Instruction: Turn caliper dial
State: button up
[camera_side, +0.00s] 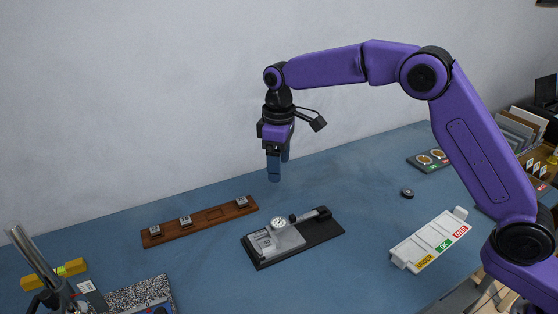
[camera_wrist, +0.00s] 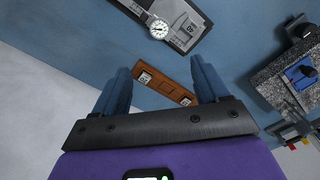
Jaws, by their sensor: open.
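The caliper dial (camera_side: 278,223) is a small round white face on a grey device that sits on a dark base plate (camera_side: 330,229) on the blue table. In the wrist view the dial (camera_wrist: 159,28) shows near the top, beyond the fingers. My gripper (camera_side: 274,176) points down over the table, behind the device and above the table surface. In the wrist view its two blue fingers (camera_wrist: 160,82) stand wide apart with nothing held between them. The gripper is apart from the dial.
A wooden strip (camera_side: 213,217) with several small metal blocks lies left of the device. A white tray (camera_side: 430,240) with coloured labels is at the right. A small black puck (camera_side: 407,193) lies behind it. A speckled block (camera_side: 140,296) stands front left. Table between is clear.

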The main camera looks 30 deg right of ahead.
aim_at(277, 222)
jog(key=f+n, duration=0.1)
jog(key=f, duration=0.4)
jog(key=f+n, duration=0.2)
jog(key=f, duration=0.4)
jog(key=f+n, duration=0.1)
jog(key=f, duration=0.5)
jog(key=shift+w+a+f, duration=0.1)
jog(key=shift+a+f, duration=0.1)
jog(key=shift+f, duration=0.05)
jog(key=c, duration=1.1)
